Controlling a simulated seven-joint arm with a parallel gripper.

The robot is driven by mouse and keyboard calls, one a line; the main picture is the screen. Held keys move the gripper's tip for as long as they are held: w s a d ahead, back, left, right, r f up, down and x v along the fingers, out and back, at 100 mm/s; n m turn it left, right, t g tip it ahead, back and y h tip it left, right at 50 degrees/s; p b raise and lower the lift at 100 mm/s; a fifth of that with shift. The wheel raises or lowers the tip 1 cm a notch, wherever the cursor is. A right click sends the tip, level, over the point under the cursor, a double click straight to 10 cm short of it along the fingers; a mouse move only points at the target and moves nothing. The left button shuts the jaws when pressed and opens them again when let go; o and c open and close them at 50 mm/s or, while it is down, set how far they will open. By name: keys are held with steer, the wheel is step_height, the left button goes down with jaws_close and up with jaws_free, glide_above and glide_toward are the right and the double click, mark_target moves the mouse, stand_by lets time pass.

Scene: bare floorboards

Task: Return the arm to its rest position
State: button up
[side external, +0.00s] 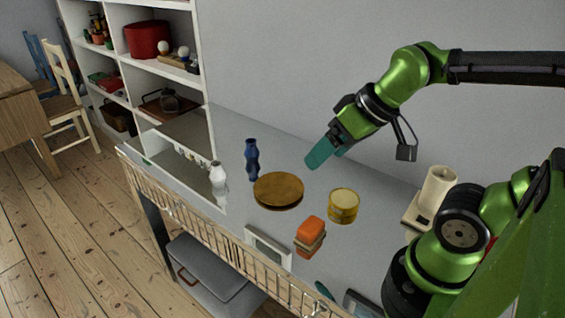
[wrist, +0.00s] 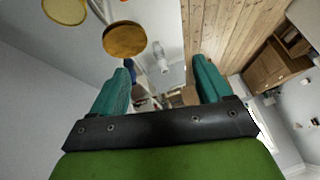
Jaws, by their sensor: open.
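My gripper (side external: 322,156) hangs in the air above the grey tabletop in the side external view, tilted down to the left. Its teal fingers are empty. In the wrist view my gripper (wrist: 165,84) shows two teal fingers wide apart with nothing held between them. Below and left of it on the table stand a round wooden disc (side external: 278,189) and a blue vase-like object (side external: 252,160). A yellow round tin (side external: 343,205) stands to the right of the disc. The gripper touches none of these.
A white bottle (side external: 218,179) stands near the shelf unit (side external: 206,60). An orange-topped block (side external: 310,233) and a framed panel (side external: 268,247) lie near the front rail (side external: 205,232). A cream cylindrical device (side external: 437,188) stands near my arm. The air around the gripper is clear.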

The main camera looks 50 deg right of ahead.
steer(key=m, duration=0.1)
steer(key=r+m+t, duration=0.1)
steer(key=m, duration=0.1)
steer(key=shift+s+r, duration=0.15)
steer(key=shift+s, duration=0.2)
